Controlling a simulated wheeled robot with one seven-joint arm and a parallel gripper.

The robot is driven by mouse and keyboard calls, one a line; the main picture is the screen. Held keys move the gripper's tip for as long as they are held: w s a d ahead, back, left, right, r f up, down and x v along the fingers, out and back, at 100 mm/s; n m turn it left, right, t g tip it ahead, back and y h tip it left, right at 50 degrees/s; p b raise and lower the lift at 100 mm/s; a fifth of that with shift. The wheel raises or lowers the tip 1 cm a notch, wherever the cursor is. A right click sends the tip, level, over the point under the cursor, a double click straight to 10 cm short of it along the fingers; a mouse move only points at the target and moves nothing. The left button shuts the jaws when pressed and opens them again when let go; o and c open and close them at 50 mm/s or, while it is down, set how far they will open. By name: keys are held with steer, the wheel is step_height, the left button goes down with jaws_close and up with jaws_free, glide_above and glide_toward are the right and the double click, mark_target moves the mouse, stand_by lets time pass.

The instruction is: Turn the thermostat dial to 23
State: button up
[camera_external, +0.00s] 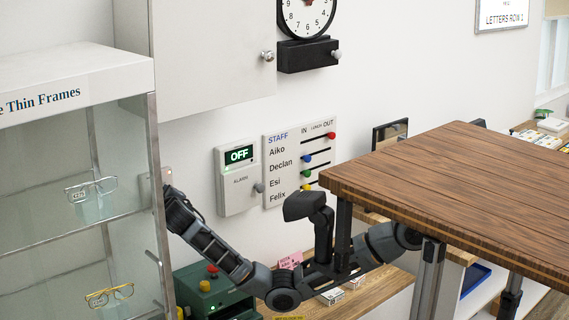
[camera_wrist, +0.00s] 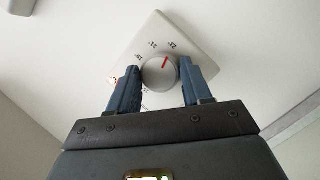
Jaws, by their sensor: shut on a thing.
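The thermostat is a white plate (camera_wrist: 198,48) on the wall with a round grey dial (camera_wrist: 160,74). A red mark on the dial points up and slightly right in the wrist view, towards a number at the upper right.
A glass cabinet (camera_external: 152,135) with spectacles stands close left of my gripper. An alarm box (camera_external: 237,195) reading OFF and a staff board (camera_external: 290,150) with sliders hang to the right. A wooden table (camera_external: 460,190) stands at the right, near my arm. A green box (camera_external: 210,295) with buttons is below.

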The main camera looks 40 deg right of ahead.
steer(key=o, duration=1)
steer(key=shift+o, duration=0.2)
steer(key=v, duration=0.7)
steer(key=shift+s+b, duration=0.35)
steer(key=shift+a, duration=0.15)
